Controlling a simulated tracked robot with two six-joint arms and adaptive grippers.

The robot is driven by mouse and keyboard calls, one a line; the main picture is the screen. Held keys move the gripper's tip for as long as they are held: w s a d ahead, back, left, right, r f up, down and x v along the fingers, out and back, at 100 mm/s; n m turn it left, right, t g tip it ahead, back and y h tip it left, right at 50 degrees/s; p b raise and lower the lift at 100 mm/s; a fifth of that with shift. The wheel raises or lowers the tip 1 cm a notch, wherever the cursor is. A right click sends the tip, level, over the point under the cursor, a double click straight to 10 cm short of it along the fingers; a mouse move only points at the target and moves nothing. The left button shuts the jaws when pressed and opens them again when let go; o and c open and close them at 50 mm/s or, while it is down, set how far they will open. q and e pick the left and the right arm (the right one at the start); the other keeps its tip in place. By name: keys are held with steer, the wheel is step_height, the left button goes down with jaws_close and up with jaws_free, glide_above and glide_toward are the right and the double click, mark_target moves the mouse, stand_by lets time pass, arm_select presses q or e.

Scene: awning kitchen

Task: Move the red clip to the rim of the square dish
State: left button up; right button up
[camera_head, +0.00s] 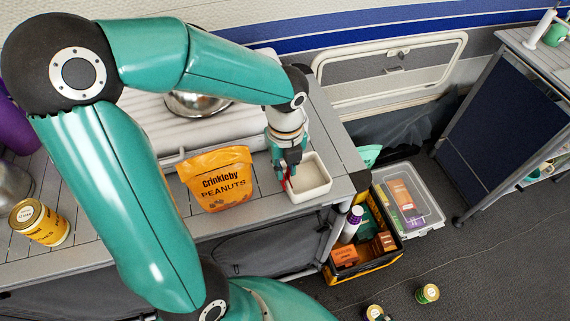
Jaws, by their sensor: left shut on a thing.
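My left gripper (286,166) is at the left rim of the white square dish (318,190), pointing down. It is shut on the red clip (287,182), of which only a small red part shows below the fingers. The clip is at the dish's left wall; I cannot tell whether it grips the rim or only touches it. The dish stands on the slatted table near its right end and looks empty. My right gripper is not in view.
An orange peanut bag (217,180) stands just left of the dish. A metal bowl (197,104) is behind, and a yellow can (39,222) stands at the far left. On the floor are a black-and-yellow crate (366,275) and a clear box (431,216).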

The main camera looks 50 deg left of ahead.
mark_target(285, 176)
arm_select(q)
steer(key=o, duration=0.8)
steer(key=shift+r+p, duration=3.2)
steer(key=shift+r, duration=0.3)
